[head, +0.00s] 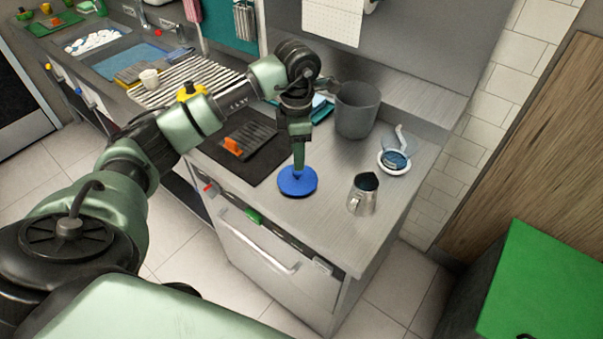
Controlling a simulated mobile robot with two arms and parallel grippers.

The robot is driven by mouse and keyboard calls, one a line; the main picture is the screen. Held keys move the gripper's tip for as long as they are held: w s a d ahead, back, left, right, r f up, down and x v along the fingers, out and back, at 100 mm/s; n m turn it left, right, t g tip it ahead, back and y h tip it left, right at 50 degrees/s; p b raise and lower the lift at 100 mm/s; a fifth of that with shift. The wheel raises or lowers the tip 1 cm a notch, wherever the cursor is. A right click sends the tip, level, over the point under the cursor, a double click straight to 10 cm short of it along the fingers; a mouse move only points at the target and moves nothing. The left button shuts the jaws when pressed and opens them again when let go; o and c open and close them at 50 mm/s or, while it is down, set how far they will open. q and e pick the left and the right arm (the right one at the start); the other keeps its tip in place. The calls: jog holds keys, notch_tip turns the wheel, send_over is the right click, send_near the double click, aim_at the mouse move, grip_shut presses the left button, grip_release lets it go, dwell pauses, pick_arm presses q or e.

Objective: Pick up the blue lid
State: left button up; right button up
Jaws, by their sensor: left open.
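The blue lid (297,184) is a round disc with a small knob in its middle. It shows on the grey counter, near the counter's front edge. My left gripper (298,166) points down right over the lid's middle, with its fingers at the knob. The left gripper is open; the fingers hide part of the knob, and I cannot tell whether they touch it. My right gripper is not in view.
A metal moka pot (363,194) stands right of the lid. A white and blue juicer-like item (394,160) and a grey bin (357,110) stand behind it. A dark mat (222,151) with an orange-handled item lies left.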

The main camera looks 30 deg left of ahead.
aim_at(297, 177)
pick_arm(q)
jog(key=shift+s+f+p, duration=0.6)
jog(key=shift+f+p, duration=0.05)
jog(key=f, duration=0.2)
jog(key=w+f+p, duration=0.1)
jog(key=f, duration=0.1)
jog(key=shift+w+f, duration=0.15)
jog(key=shift+f, duration=0.15)
jog(key=shift+s+r, duration=0.15)
jog(key=shift+s, duration=0.1)
jog(key=shift+w, duration=0.1)
grip_shut()
